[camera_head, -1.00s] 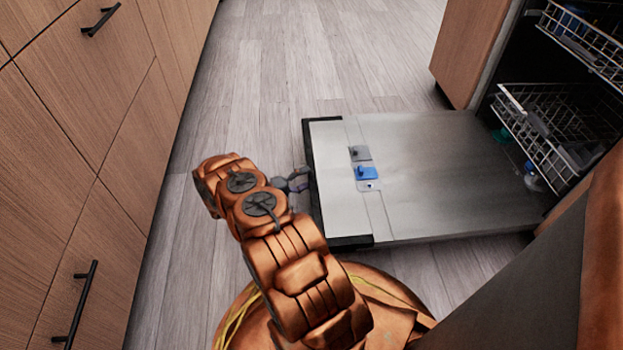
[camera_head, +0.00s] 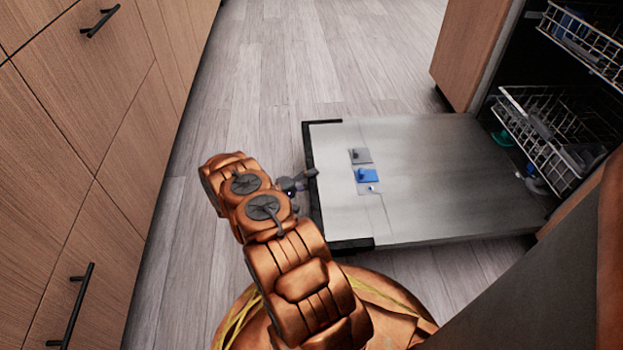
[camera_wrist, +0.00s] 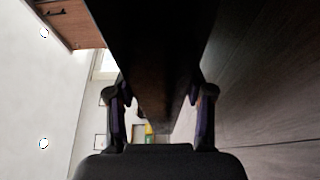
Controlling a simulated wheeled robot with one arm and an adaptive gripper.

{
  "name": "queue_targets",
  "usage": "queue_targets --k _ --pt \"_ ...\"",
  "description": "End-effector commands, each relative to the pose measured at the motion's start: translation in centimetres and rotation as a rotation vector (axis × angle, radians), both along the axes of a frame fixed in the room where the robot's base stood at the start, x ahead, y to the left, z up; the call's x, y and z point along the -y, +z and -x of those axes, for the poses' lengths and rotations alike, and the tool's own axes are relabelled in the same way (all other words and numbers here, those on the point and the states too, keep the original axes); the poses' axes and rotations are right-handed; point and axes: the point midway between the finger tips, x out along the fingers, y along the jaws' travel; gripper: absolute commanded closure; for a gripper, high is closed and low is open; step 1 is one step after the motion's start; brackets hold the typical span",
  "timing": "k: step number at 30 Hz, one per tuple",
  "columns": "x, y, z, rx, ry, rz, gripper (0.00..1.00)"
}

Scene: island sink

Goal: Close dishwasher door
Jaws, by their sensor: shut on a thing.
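The dishwasher door (camera_head: 440,170) is folded down, its grey inner face up, with a blue detergent cap (camera_head: 368,175) near its outer end. Its dark outer edge (camera_head: 308,150) faces my arm. My gripper (camera_head: 304,180) is at the middle of that edge, partly seen beyond my copper-coloured arm. In the wrist view, the fingers of my gripper (camera_wrist: 160,95) stand on either side of a dark slab, the door's edge (camera_wrist: 150,50), and are shut on it. The exact contact is hard to see there.
The dishwasher's upper rack (camera_head: 585,45) and lower rack (camera_head: 550,135) sit inside the opening at right. Wooden drawers (camera_head: 90,130) with black handles line the left. A wooden panel (camera_head: 468,45) stands beside the dishwasher. The grey wood floor (camera_head: 270,60) between is clear.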

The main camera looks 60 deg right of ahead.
Motion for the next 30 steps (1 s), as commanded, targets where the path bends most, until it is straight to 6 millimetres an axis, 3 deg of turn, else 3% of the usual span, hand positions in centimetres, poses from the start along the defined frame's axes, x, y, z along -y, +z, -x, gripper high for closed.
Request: queue_targets --k 2,9,20,26,30 --pt "0.0 0.0 0.0 0.0 0.0 0.0 0.75" --pt "0.0 0.0 0.0 0.0 0.0 0.0 1.0" --pt "0.0 0.7 0.0 0.007 -0.001 -0.004 1.0" --pt "0.1 3.1 0.2 0.027 -0.004 -0.02 1.0" --pt "0.2 5.7 0.3 0.053 -0.005 -0.037 1.0"
